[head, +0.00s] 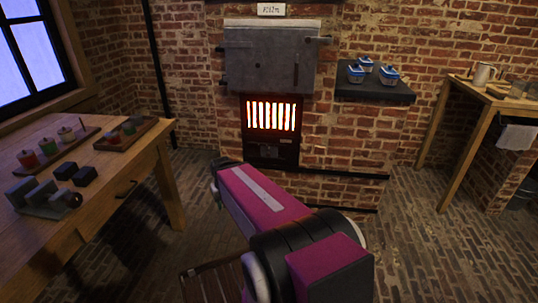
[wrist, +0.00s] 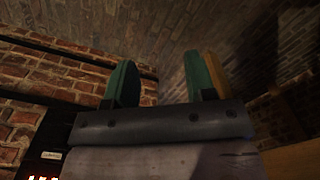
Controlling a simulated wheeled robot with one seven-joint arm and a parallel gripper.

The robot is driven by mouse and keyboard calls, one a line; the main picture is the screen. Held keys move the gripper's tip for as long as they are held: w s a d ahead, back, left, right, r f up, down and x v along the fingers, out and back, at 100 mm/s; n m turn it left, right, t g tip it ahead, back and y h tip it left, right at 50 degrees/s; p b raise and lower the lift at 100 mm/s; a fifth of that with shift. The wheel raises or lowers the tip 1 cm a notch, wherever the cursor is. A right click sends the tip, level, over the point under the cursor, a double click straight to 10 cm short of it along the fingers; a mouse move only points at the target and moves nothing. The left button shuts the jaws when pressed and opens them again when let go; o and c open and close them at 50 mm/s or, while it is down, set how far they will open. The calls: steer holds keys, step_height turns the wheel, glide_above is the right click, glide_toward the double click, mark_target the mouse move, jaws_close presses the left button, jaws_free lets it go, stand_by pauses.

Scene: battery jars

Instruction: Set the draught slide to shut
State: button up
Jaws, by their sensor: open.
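The kiln's glowing grate (head: 271,115) shows in the head view, set in the brick front. Below it is a dark metal panel (head: 286,156) with a small paler part, where the draught slide seems to be; its setting is too small to read. In the wrist view, a dark panel with a small white label (wrist: 52,155) shows at the lower left, above a bit of glow. My gripper (wrist: 160,77) has two green fingers, spread apart with nothing between them. They are away from the panel, to its right in that view.
A grey kiln door (head: 270,58) hangs above the grate. Blue-and-white tubs stand on a dark shelf (head: 375,94) at right. A wooden table (head: 120,185) with jars and dark blocks is at left, another wooden table (head: 462,92) at far right.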

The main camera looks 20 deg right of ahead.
steer(key=shift+o, duration=0.8)
steer(key=shift+w, duration=0.15)
steer(key=w+d+f+t, duration=0.2)
steer(key=w+t, duration=0.1)
steer(key=w, duration=0.3)
steer(key=w+d+f+t, duration=0.1)
steer(key=w+f+t, duration=0.1)
steer(key=w, duration=0.3)
steer(key=m+t+h, duration=0.4)
steer(key=t+h, duration=0.6)
glide_toward(268, 156)
steer(key=x, duration=1.1)
steer(key=shift+w+r, duration=0.1)
